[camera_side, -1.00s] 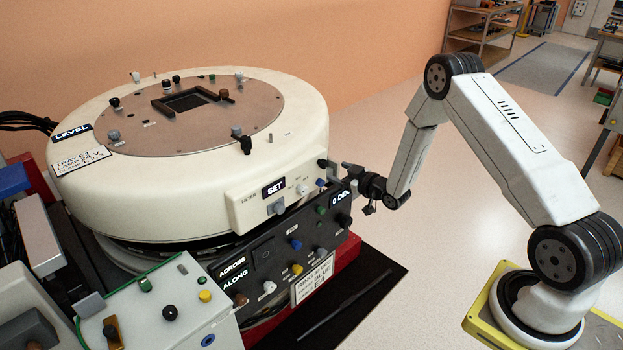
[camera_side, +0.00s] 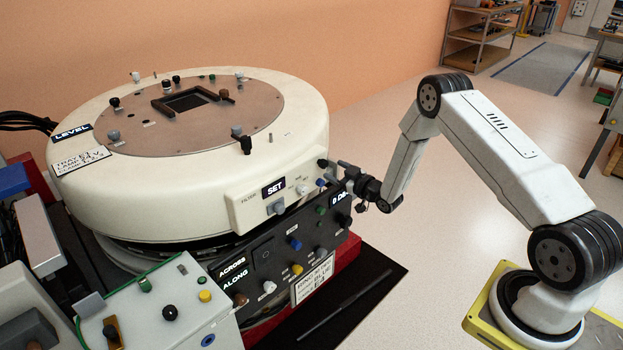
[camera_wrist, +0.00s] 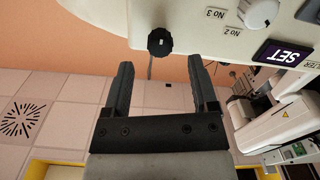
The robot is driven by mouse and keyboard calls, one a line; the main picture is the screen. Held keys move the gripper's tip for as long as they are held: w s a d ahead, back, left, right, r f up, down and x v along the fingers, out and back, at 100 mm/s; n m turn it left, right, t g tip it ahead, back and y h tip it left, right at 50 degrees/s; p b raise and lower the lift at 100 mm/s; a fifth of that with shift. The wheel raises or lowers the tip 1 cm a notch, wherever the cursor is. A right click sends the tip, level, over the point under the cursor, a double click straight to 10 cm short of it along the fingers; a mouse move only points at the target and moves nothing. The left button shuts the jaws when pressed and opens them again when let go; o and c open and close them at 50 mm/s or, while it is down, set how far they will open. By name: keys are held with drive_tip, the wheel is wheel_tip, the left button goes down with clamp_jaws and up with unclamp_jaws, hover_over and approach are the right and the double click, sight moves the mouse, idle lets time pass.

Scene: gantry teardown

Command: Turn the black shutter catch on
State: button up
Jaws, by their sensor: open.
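A black ribbed knob (camera_wrist: 160,42), which looks like the shutter catch, sticks out from the cream housing in the wrist view. In the side view, a small black knob (camera_side: 322,163) shows at the right end of the housing's front. My gripper (camera_wrist: 161,63) is open, with one finger on each side of the knob in the picture. The knob lies just beyond the fingertips, centred between them, and no contact shows. In the side view my gripper (camera_side: 337,172) is beside the housing's right end, its fingers partly hard to make out against the panel.
A white knob (camera_wrist: 258,12) and the SET label (camera_wrist: 284,53) are close by on the same housing. The dark panel (camera_side: 265,265) with several coloured knobs lies below. The cream drum (camera_side: 90,205) fills the left. Open floor (camera_side: 440,270) lies around my arm.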

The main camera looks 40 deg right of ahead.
sight(326, 166)
drive_tip(key=shift+w, duration=2.3)
clamp_jaws()
